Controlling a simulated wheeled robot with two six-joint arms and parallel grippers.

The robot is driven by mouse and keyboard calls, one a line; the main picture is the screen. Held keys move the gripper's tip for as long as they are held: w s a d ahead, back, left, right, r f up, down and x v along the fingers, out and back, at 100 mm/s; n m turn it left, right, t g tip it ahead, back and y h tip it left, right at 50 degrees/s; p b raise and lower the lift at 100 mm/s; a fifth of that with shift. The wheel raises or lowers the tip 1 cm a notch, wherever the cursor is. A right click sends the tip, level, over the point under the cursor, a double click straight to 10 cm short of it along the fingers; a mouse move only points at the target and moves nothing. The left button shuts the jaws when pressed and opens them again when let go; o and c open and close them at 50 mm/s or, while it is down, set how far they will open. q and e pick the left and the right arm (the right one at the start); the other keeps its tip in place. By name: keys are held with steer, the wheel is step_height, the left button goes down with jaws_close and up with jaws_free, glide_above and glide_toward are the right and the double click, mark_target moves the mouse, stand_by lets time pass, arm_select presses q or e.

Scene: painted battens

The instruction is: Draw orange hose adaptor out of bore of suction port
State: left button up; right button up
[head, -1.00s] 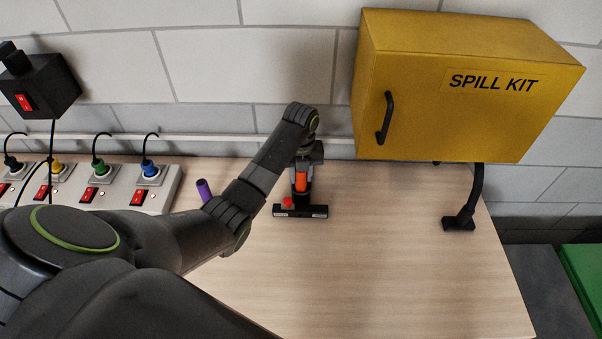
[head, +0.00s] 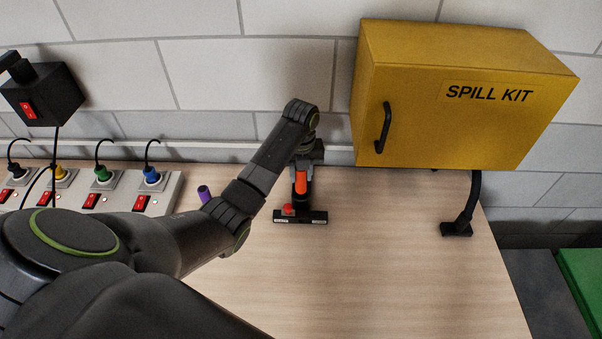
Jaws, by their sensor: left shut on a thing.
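The orange hose adaptor (head: 301,183) stands upright on the bench in the middle of the head view. My left gripper (head: 301,174) comes down over it from above and is shut on it. Below the adaptor is the black suction port (head: 301,203), on a dark base bar with pale labels. The adaptor's lower end meets the port; whether it is still inside the bore cannot be told at this size. The upper part of the adaptor is hidden by my gripper. My right gripper is not in view.
A red knob (head: 289,210) sits on the base bar. A purple cylinder (head: 204,193) stands close by my left arm. A power strip (head: 125,202) with plugs lies left. A yellow spill kit box (head: 450,105) hangs at right above a black bracket (head: 457,229). The bench front right is clear.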

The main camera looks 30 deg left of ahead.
arm_select(q)
steer(key=shift+r, duration=0.1)
stand_by(0.3)
steer(key=shift+r, duration=1.4)
